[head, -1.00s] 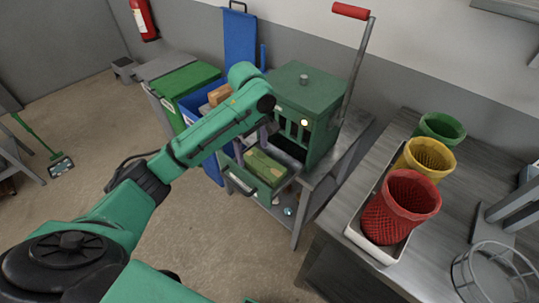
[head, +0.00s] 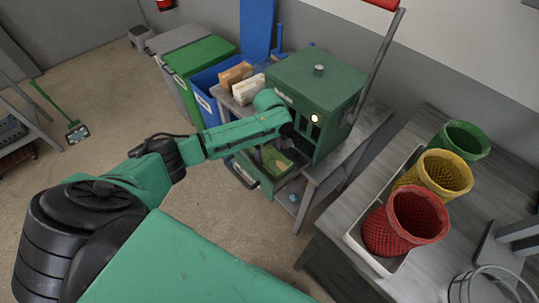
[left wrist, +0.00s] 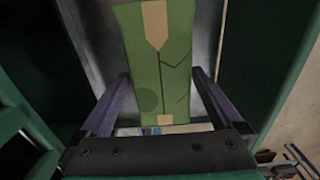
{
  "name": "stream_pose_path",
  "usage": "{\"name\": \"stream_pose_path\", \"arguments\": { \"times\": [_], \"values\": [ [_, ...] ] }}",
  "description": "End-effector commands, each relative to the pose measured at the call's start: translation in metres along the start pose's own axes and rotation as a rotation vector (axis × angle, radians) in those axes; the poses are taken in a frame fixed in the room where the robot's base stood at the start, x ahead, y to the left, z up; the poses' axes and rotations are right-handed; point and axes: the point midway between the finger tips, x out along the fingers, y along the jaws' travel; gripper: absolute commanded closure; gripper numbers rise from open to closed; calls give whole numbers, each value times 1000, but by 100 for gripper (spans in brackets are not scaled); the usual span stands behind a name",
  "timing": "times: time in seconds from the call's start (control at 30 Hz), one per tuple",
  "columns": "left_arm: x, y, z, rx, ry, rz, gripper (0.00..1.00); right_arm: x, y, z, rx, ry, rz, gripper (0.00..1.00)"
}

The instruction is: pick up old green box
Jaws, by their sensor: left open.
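The old green box (head: 277,162), with tan tape patches and dark lines on its top, lies in the open drawer (head: 262,183) of the green machine (head: 316,82). In the left wrist view the box (left wrist: 174,65) lies between the fingers, in a grey metal tray. My left gripper (left wrist: 160,78) is open, one finger on each side of the box. I cannot tell whether the fingers touch it. In the head view my left wrist hangs over the drawer and hides the gripper and part of the box. My right gripper is not in view.
The machine's red-handled lever (head: 376,60) rises at its right. Blue (head: 212,80) and green (head: 196,66) bins stand behind my left arm. Green (head: 463,141), yellow (head: 445,175) and red (head: 405,222) baskets stand on the right table. Open floor lies at left.

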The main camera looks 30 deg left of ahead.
Motion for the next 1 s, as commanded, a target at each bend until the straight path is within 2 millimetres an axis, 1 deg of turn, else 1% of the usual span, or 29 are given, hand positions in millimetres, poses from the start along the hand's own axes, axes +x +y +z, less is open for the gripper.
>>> {"name": "stream_pose_path", "arguments": {
  "times": [0.03,0.1,0.27,0.37,0.4,0.43,0.47,0.5,0.7,0.83,0.93,0.97,1.0],
  "values": [
    [6,0,0,0,0,-1,0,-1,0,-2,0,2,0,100],
    [11,0,0,0,1,0,0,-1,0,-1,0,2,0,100],
    [12,0,0,1,1,1,0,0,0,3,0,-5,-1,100],
    [11,0,0,1,1,1,34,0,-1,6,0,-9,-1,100],
    [11,0,0,1,1,1,50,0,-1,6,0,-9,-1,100],
    [11,0,0,1,1,1,61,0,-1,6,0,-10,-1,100],
    [11,0,0,1,1,1,68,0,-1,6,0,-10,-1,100],
    [11,0,0,1,1,1,77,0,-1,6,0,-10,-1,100],
    [10,0,0,1,1,1,77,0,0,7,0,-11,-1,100],
    [1,1,0,1,0,3,77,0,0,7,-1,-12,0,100],
    [-18,1,0,2,2,5,77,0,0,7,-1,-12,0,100],
    [-26,1,0,1,2,6,77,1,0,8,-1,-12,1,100],
    [-38,1,0,1,2,7,77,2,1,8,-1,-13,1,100]
  ]
}}
